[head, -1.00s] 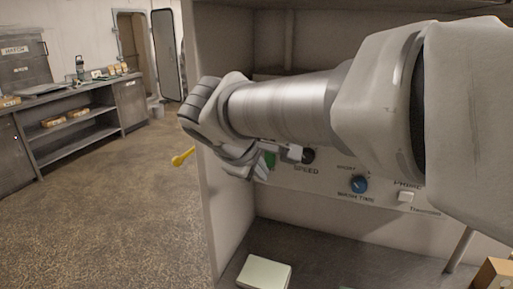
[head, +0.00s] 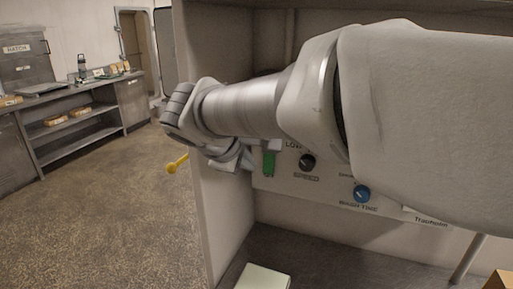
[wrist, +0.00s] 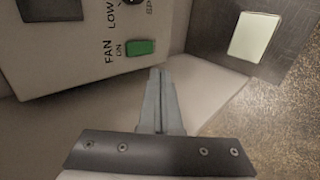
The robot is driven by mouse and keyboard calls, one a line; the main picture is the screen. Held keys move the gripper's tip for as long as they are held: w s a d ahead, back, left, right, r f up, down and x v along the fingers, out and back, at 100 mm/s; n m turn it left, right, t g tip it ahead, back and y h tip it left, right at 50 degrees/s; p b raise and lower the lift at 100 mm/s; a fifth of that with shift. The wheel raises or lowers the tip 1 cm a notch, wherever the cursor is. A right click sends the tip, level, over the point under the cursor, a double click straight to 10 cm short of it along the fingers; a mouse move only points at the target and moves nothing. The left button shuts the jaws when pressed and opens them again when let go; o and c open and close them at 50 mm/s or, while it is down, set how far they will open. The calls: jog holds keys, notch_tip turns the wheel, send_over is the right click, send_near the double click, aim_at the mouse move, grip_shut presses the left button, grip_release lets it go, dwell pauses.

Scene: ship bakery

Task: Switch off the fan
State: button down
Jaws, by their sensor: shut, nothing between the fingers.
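The fan switch is a green rocker (wrist: 140,48) on a pale control panel (wrist: 78,68), beside the lettering "FAN ON" in the wrist view. In the head view the green switch (head: 268,164) shows just right of my gripper (head: 238,160). My gripper (wrist: 157,72) is shut and empty in the wrist view. Its fingertips are close to the switch, a little below and right of it in that picture, past the panel's edge. I cannot see any contact. The fan itself cannot be made out.
A black speed knob (head: 307,162) and a blue knob (head: 362,193) sit right of the switch. The panel is inside a pale cabinet with a side wall (head: 208,215) at left. A pale block (head: 264,277) lies below. Open floor (head: 100,220) spreads left.

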aim_at(269, 164)
jog(key=x, duration=0.3)
jog(key=p+x, duration=0.1)
jog(key=x, duration=0.3)
jog(key=r+x, duration=0.1)
jog(key=x, duration=0.3)
jog(key=shift+w+d, duration=0.15)
jog(key=shift+w, duration=0.25)
jog(key=shift+w+d+f+p, duration=0.15)
jog(key=shift+w+d+p, duration=0.15)
jog(key=shift+w, duration=0.4)
jog(key=shift+f+b, duration=0.15)
jog(key=shift+b, duration=0.15)
jog(key=shift+w+f+b, duration=0.1)
jog(key=shift+f+b, duration=0.2)
jog(key=shift+b, duration=0.75)
jog(key=shift+r+p, duration=0.3)
jog(key=shift+r, duration=0.15)
jog(key=shift+r+p, duration=0.55)
jog(key=shift+r, duration=0.25)
jog(key=shift+f, duration=0.1)
